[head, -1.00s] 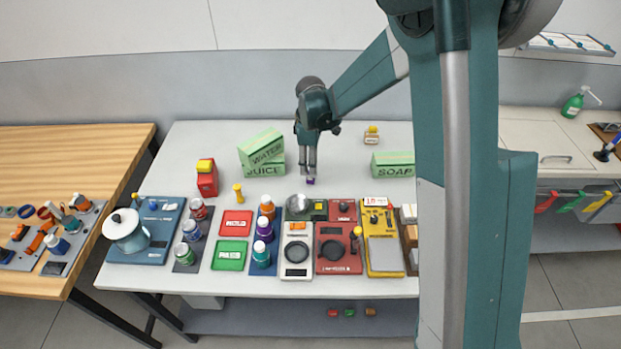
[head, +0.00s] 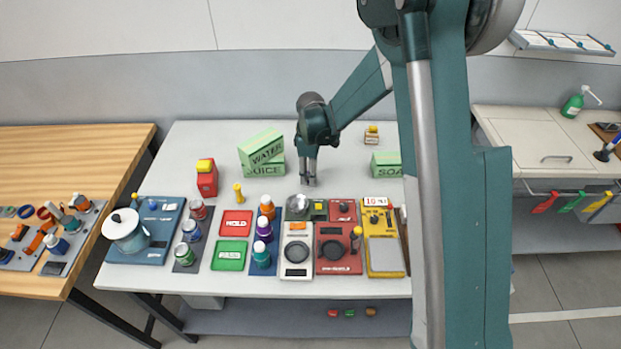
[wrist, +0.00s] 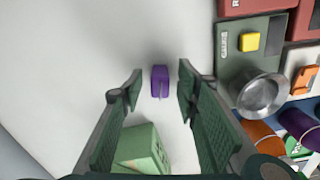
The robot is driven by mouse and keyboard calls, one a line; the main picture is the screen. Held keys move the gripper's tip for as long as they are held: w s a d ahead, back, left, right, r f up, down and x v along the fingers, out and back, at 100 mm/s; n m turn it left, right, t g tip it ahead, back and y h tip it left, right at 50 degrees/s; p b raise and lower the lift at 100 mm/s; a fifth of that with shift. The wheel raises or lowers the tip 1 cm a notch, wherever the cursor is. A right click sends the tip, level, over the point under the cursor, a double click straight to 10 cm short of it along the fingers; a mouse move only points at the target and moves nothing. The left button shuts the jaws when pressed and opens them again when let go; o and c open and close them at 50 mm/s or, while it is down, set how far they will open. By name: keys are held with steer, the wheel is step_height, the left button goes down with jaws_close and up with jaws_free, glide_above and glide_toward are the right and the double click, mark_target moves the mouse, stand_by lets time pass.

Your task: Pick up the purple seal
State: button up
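The purple seal (wrist: 159,80) is a small purple block on the white table, seen in the wrist view just beyond my fingertips and midway between them. In the wrist view my gripper (wrist: 158,80) is open, its two green-padded fingers apart and nothing held between them. In the head view my gripper (head: 308,183) points down at the table behind the metal bowl. The seal cannot be made out in the head view, where the fingers seem to hide it.
A metal bowl (wrist: 262,90) and a green device with a yellow button (wrist: 249,42) stand right of the seal in the wrist view. Green boxes, one marked WATER (head: 262,148), stand left of my gripper. A red dispenser (head: 207,178) is further left.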

stand_by(0.3)
steer(key=c, duration=0.8)
steer(key=shift+c, duration=0.2)
steer(key=shift+r, duration=0.15)
steer(key=shift+r, duration=4.9)
